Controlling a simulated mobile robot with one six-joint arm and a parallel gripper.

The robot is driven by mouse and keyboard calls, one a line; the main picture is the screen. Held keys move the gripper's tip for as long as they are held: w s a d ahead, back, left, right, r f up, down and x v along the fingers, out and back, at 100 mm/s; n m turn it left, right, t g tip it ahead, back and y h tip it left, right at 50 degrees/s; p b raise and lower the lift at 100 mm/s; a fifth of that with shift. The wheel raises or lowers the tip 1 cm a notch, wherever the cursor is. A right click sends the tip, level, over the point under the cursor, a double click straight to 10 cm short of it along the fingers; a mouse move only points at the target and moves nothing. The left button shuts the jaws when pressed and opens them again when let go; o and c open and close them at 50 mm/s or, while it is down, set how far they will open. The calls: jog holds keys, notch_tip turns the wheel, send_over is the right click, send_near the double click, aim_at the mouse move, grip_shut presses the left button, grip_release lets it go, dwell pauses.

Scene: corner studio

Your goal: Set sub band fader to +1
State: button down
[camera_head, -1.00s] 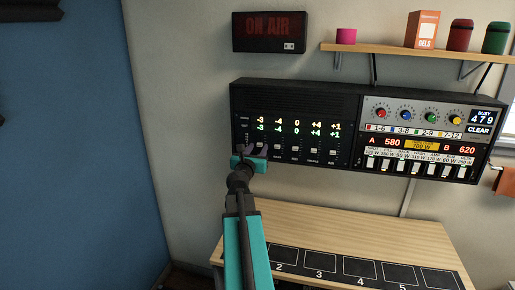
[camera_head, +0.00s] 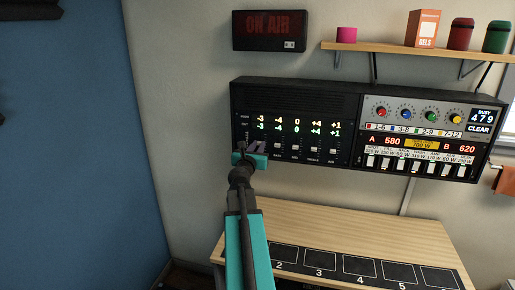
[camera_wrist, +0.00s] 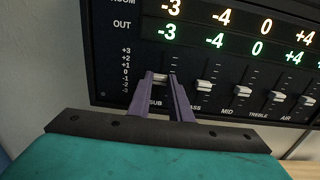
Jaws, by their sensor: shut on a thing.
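The black equalizer panel (camera_head: 290,105) on the wall has a row of faders under its readouts. In the wrist view the pale sub fader knob (camera_wrist: 160,77) sits between the two purple fingertips of my gripper (camera_wrist: 161,80), which is shut on it. The knob is near the middle of its slot, around the 0 mark of the scale (camera_wrist: 126,71). The sub column reads -3 in the room row and -3 in the out row (camera_wrist: 169,33). In the head view my gripper (camera_head: 251,148) hides the knob.
The bass fader (camera_wrist: 204,86) is just right of my fingers, with the mid fader (camera_wrist: 242,91), treble and air beyond. A console with coloured knobs and switches (camera_head: 418,135) adjoins the panel. A wooden desk (camera_head: 350,235) is below.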

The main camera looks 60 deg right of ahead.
jog(key=shift+s+r, duration=0.1)
jog(key=shift+r+p, duration=0.55)
jog(key=shift+p, duration=0.05)
jog(key=c, duration=1.6)
grip_release()
jog(key=shift+s, duration=0.1)
